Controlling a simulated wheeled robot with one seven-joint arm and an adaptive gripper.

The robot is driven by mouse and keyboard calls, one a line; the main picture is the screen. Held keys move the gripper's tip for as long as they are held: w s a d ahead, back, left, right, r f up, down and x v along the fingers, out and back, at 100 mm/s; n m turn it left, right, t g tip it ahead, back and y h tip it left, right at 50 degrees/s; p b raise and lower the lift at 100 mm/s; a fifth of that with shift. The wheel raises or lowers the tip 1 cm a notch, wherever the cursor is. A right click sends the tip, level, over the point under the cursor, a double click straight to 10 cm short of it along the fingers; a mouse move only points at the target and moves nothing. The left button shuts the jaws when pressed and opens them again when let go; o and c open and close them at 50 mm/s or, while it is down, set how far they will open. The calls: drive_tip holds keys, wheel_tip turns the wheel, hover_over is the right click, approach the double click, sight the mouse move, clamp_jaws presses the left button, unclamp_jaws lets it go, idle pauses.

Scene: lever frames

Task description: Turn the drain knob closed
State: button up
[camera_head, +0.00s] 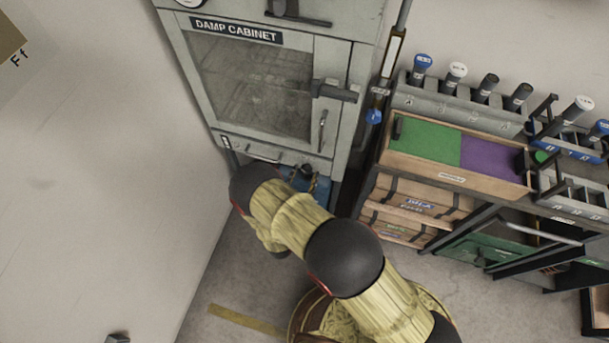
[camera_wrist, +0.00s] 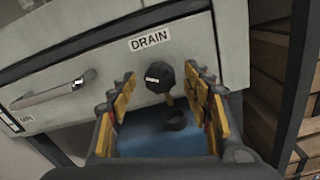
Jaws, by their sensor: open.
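The drain knob (camera_wrist: 159,77) is a black faceted knob with a small pale mark, on the grey lower panel beneath the DRAIN label (camera_wrist: 149,39) in the wrist view. A yellowish stem and a dark spout (camera_wrist: 176,120) show just below it. My gripper (camera_wrist: 163,82) is open, with its yellow-padded fingers to the left and right of the knob. I see no finger touching it, and cannot tell the exact depth. In the head view my arm hides most of the gripper; the damp cabinet (camera_head: 226,139) stands beyond it.
A metal handle (camera_wrist: 54,92) sits on the panel left of the knob. A blue surface (camera_wrist: 150,140) lies below the spout. Wooden boxes (camera_wrist: 275,75) stand to the right. In the head view, a tray with green and purple sections (camera_head: 405,161) is right of the cabinet.

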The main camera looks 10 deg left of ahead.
drive_tip(key=shift+w, duration=0.2)
drive_tip(key=shift+c, duration=0.8)
drive_tip(key=c, duration=1)
